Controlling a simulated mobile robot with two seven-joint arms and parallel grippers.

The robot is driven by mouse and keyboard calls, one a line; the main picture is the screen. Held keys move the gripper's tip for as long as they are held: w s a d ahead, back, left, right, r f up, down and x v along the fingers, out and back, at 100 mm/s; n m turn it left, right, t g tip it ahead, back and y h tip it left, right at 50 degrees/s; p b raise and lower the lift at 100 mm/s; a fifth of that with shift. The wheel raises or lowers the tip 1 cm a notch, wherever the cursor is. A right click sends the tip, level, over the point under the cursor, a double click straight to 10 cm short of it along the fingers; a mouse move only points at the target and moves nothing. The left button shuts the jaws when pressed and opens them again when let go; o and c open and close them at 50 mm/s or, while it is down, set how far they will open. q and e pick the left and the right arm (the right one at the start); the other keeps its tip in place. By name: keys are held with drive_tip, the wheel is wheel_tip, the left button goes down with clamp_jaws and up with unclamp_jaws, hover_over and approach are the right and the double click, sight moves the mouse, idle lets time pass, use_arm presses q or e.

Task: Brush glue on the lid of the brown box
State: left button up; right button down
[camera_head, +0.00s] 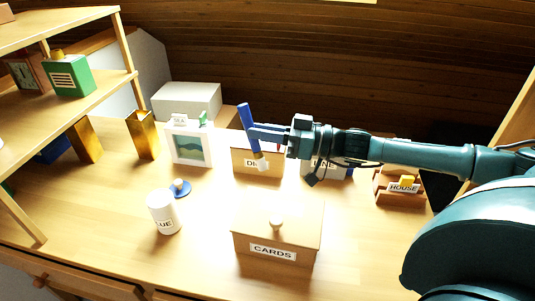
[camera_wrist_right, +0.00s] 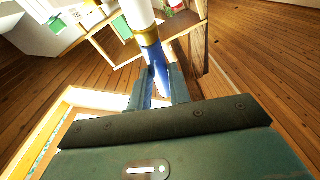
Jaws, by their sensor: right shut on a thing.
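A brown box labelled CARDS (camera_head: 275,236) stands at the front middle of the table, its flat lid on, with a pale knob. My right gripper (camera_head: 254,133) comes in from the right, shut on a brush (camera_head: 245,116) with a blue handle and white tip. The tip points down, behind the CARDS box in the picture and in front of a DI... box. The right wrist view shows the brush (camera_wrist_right: 158,66) between the fingers, with a gold band. A white glue jar (camera_head: 163,212) stands left of the CARDS box; a blue lid (camera_head: 180,188) lies behind it. My left gripper is out of view.
A HOUSE block (camera_head: 403,188) stands at right. A shelf (camera_head: 75,100) rises at left. The table between jar and CARDS box is clear.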

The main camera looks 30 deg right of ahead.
sight(261, 148)
drive_tip(key=shift+a+r+n, duration=0.2)
drive_tip(key=shift+r+n, duration=0.1)
drive_tip(key=shift+n, duration=0.1)
drive_tip(key=shift+y, duration=0.3)
wheel_tip(261, 148, down, 3)
drive_tip(key=shift+f+b, duration=0.15)
drive_tip(key=shift+b, duration=0.55)
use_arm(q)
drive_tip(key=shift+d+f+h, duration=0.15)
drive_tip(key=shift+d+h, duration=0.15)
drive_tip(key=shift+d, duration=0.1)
use_arm(e)
drive_tip(key=shift+f, duration=0.65)
use_arm(q)
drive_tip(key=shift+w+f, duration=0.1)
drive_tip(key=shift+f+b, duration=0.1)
drive_tip(key=shift+b, duration=0.2)
